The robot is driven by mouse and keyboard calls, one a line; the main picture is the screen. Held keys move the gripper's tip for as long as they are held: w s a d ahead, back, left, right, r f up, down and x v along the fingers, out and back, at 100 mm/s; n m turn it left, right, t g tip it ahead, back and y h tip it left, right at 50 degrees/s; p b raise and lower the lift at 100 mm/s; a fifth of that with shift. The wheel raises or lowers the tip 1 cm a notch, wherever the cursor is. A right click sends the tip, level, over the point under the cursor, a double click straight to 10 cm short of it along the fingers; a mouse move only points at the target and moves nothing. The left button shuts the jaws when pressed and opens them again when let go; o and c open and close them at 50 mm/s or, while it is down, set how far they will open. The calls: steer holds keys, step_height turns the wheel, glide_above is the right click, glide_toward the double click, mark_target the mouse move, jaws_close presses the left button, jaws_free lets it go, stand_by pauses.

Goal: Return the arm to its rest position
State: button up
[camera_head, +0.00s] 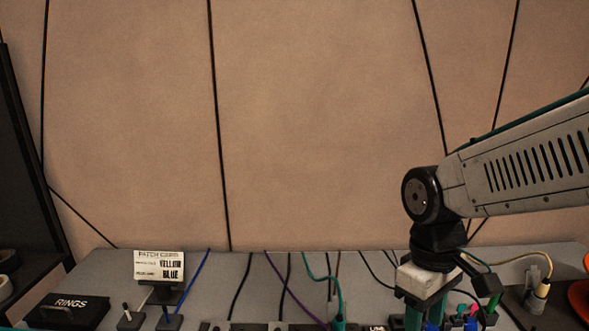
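My arm (520,155) reaches in from the right edge, and its wrist bends straight down at a black joint. My gripper (425,315) hangs below it, pointing down over the right part of the grey desk. Its two teal fingers show a small gap, but their tips are cut off by the bottom edge. Blue parts show low beside the fingers, and I cannot tell whether anything is held.
A card sign (159,267) reading yellow and blue and a black RINGS box (67,310) stand at left. Several coloured cables run over the grey desk (240,262). Coloured plugs (466,314) crowd beside my gripper. A beige plug (539,294) stands at right. Above is clear.

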steer(key=s+d+r+m+t, duration=0.3)
steer(key=s+d+r+m, duration=0.3)
steer(key=s, duration=0.3)
steer(key=shift+r+m, duration=0.3)
steer(key=shift+s+d, duration=0.1)
stand_by(0.4)
